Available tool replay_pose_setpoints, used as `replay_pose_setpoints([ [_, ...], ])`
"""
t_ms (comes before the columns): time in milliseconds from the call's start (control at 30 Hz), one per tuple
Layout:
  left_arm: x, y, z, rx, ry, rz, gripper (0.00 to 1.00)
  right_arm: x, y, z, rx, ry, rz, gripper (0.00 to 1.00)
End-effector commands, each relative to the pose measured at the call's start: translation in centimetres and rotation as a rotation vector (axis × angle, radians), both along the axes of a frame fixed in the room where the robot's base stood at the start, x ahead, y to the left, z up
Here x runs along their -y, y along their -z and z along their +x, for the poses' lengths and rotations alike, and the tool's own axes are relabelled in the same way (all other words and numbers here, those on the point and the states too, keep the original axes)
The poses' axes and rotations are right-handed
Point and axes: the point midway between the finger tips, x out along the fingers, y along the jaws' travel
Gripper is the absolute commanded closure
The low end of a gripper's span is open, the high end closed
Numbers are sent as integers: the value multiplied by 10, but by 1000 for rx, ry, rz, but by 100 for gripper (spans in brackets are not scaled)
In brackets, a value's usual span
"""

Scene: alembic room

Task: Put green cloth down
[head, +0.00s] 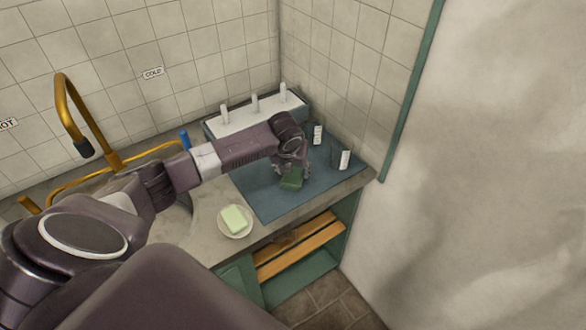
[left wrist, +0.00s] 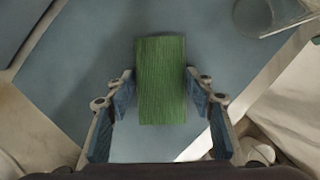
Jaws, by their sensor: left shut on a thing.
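The green cloth (left wrist: 161,80) is a small green rectangular block with a ribbed surface. My left gripper (left wrist: 161,92) has a finger on each side of its lower half and is shut on it. In the head view the left gripper (head: 293,172) is over the blue mat (head: 270,203), with the cloth (head: 291,182) below its fingers, partly hidden by them. I cannot tell whether the cloth touches the mat. My right gripper does not show.
A dish with a pale green soap bar (head: 235,218) stands left of the mat. Two clear glasses with white labels (head: 342,154) stand at the mat's right and back. A white-pegged rack (head: 257,115) is behind. A brass faucet (head: 75,110) rises at left. The mat's front part is free.

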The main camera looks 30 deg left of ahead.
Motion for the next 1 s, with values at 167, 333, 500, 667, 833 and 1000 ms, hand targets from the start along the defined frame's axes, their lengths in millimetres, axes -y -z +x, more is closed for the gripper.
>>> replay_pose_setpoints([
  [167, 0, 0, 1, 2, 1, 1, 78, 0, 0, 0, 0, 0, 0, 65],
  [333, 0, 1, 0, 1, 1, 1, 46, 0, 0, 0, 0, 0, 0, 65],
  [500, 0, 1, 0, 1, 0, 0, 34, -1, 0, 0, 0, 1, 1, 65],
  [667, 0, 1, 1, 1, 0, 0, 34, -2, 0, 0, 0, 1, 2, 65],
  [833, 1, -5, -1, 2, 1, 0, 34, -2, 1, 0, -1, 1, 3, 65],
  [1000, 4, -25, -8, 6, 3, 1, 34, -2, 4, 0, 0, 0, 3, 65],
])
